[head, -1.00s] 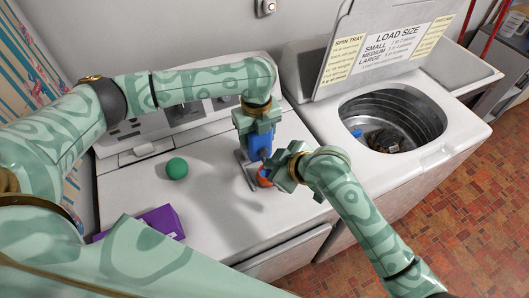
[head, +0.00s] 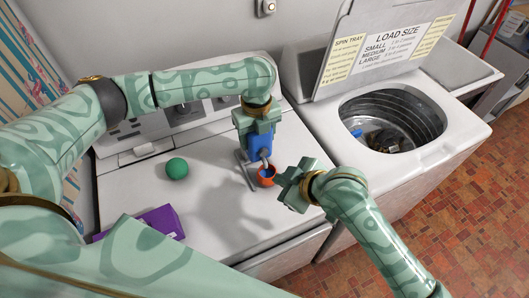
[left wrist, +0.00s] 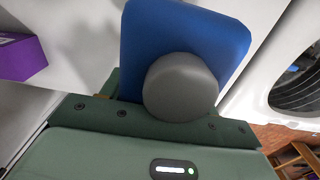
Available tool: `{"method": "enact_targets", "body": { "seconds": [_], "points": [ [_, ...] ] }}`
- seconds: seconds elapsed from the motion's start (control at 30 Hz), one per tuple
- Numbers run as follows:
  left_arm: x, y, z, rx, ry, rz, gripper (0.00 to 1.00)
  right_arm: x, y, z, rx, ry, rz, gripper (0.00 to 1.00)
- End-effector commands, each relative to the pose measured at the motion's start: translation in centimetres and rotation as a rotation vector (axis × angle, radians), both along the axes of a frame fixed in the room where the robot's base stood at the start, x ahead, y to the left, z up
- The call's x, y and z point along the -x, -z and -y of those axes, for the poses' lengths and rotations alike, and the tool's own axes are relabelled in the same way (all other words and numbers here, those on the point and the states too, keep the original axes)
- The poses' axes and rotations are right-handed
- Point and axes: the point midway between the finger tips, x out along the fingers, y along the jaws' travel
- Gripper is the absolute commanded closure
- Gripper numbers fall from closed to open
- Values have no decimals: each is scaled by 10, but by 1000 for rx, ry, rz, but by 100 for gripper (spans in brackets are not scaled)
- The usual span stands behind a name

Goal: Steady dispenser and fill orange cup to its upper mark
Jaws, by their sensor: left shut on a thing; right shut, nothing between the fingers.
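The blue dispenser (head: 260,143) stands on a grey stand on the white machine top. My left gripper (head: 257,122) is shut on the dispenser from above. In the left wrist view the dispenser's blue body (left wrist: 185,40) and a round grey cap (left wrist: 180,87) fill the space beyond the gripper. The orange cup (head: 266,176) stands upright below the dispenser's spout, at its front right. Its marks and fill level are too small to tell. My right gripper (head: 284,186) is shut and empty, just right of the cup and apart from it.
A green ball (head: 177,168) and a purple box (head: 160,222) lie on the machine top (head: 215,215) to the left. The open washer tub (head: 392,118) is at the right. The front middle of the machine top is clear.

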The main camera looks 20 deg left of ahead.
Motion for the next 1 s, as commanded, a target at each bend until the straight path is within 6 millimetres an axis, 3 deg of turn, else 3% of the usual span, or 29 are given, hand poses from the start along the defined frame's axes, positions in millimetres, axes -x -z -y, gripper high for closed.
{"method": "enact_targets", "body": {
  "seconds": [0.37, 0.4, 0.47, 0.77, 0.87, 1.0],
  "points": [
    [1, 1, 1, 2, 0, -2, 95, 0, 0, 0, 0, 0, 0, 100],
    [1, 1, 1, 2, 0, -2, 32, 0, 0, 0, 0, 0, 0, 100],
    [1, 1, 1, 2, 0, -3, 15, 0, 0, 0, 0, 0, 0, 100],
    [0, -1, 0, 1, 0, 0, 15, 0, 0, 0, 0, 0, 0, 100],
    [-1, -10, 0, 1, 0, 2, 15, 0, 0, 0, 0, 0, 0, 100],
    [-1, -39, 0, 0, 1, 5, 15, 0, 0, 0, 0, 0, 0, 100]
  ]
}}
